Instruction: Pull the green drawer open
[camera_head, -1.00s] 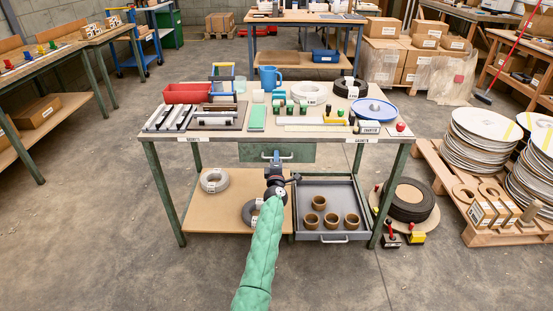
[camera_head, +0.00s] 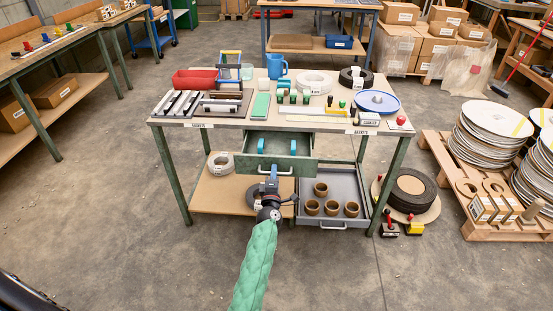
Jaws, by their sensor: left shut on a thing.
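The green drawer (camera_head: 302,164) hangs under the workbench top and is pulled out, so its inside shows. Two blue items (camera_head: 262,146) stand in it, one left and one right. Its light bar handle (camera_head: 285,173) is on the front face. My left gripper (camera_head: 272,170) is at the handle's left part, shut on it; the fingertips are small here and partly blend with the drawer front. My right gripper is not in view.
Below, a grey tray (camera_head: 335,221) holds several brown rings. A pallet (camera_head: 448,178) with disc stacks stands at right. The floor at left is clear.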

